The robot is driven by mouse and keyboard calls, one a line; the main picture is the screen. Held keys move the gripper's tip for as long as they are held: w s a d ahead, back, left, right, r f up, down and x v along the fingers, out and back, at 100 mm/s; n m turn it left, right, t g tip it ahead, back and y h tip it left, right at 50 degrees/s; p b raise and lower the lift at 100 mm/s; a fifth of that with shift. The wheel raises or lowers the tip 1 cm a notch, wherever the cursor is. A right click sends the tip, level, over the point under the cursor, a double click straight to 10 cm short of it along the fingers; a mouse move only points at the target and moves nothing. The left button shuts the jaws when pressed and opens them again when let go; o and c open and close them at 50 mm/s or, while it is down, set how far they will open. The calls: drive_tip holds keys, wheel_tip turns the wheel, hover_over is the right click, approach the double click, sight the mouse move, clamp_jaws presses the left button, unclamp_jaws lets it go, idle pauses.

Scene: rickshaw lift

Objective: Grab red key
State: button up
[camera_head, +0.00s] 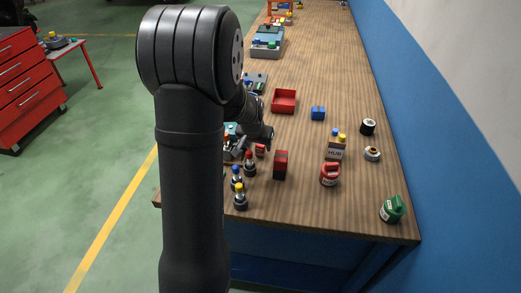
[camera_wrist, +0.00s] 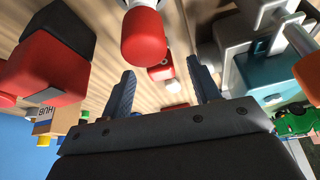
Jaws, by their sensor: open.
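My gripper (camera_head: 254,150) is low over the workbench, partly hidden behind my arm in the head view. In the wrist view its two fingers (camera_wrist: 160,82) are apart, with nothing clamped between them. A small red piece (camera_wrist: 160,73) with a pale part lies beyond and between the fingertips; it looks like the red key, but its shape is partly hidden. It also shows as a small red patch (camera_head: 260,150) at the gripper in the head view. A red rounded cap (camera_wrist: 143,37) overlaps it in the wrist view.
Small bottles (camera_head: 240,197) stand near the gripper at the bench's near edge. A red-and-black block (camera_head: 280,165) is close on the right. A hub box (camera_head: 335,147) and red jug (camera_head: 329,174) stand farther right.

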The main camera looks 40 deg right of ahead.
sight(259, 148)
drive_tip(key=shift+x, duration=1.8)
drive_tip(key=shift+s, duration=0.1)
drive_tip(key=c, duration=1.1)
drive_tip(key=shift+o, duration=0.2)
